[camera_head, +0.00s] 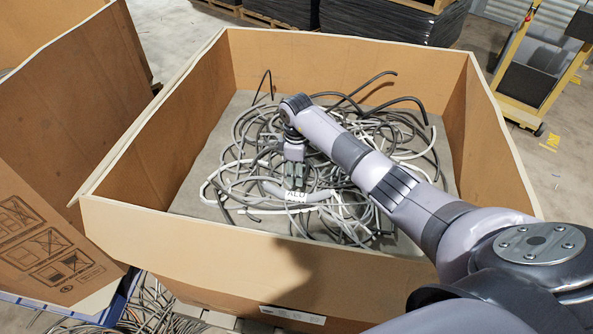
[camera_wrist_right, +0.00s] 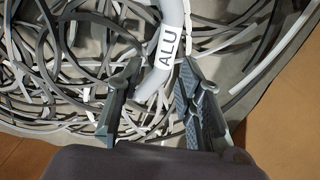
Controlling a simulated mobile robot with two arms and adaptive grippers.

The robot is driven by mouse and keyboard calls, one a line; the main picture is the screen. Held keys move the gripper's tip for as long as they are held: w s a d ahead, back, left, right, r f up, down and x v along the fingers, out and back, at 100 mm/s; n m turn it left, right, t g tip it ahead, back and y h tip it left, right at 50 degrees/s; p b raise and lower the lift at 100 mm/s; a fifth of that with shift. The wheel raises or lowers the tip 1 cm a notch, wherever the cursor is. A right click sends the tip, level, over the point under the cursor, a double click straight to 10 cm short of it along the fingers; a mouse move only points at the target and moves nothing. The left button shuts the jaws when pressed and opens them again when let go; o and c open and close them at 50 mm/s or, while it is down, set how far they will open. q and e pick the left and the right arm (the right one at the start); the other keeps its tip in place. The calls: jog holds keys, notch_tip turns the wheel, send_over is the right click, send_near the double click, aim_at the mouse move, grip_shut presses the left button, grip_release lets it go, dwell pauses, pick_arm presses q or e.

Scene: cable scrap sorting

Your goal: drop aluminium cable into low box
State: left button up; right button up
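The aluminium cable is a thick light grey piece (camera_head: 262,190) with a white ALU label, lying on the tangle inside the large cardboard box (camera_head: 200,225). My right gripper (camera_head: 294,186) points down into that box, right at the labelled part. In the right wrist view the gripper (camera_wrist_right: 158,85) has its two fingers apart, with the cable (camera_wrist_right: 172,12) and its label between them. A gap shows beside the cable, so the fingers do not look closed on it. A low blue-edged container (camera_head: 95,313) is partly visible at the lower left. My left gripper is out of view.
Grey, black and white cables (camera_head: 235,150) fill the middle of the cardboard box, whose high walls surround my right gripper. Another tall cardboard box (camera_head: 60,100) stands at left. Cables (camera_head: 150,305) also lie low in front. A yellow-framed cart (camera_head: 530,75) stands at the upper right.

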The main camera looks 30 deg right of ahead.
jog(key=shift+o, duration=1)
notch_tip(320, 180, up, 13)
jog(key=shift+r, duration=0.15)
